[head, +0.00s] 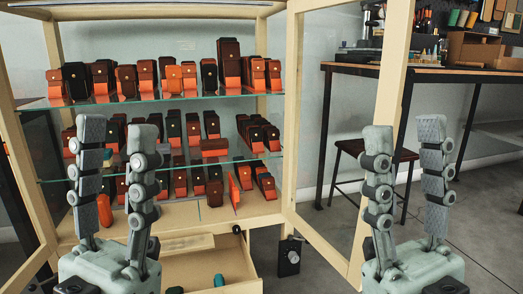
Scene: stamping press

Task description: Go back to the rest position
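My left gripper (116,135) points upward in front of the left part of a wooden cabinet (53,45). Its two fingers stand apart with a gap between them, open and empty. My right gripper (404,145) points upward in front of the open cabinet door frame (391,80) and the floor beyond. Its fingers are also apart, with nothing between them. Neither gripper visibly holds anything. The lower cabinet shelves are partly hidden behind my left gripper.
Glass shelves (200,97) hold many brown, orange and black leather cases. A drawer (232,258) below stands open with small items in it. A black box with a knob (289,258) is beside it. A workbench (440,73) and a stool (350,146) stand behind at right.

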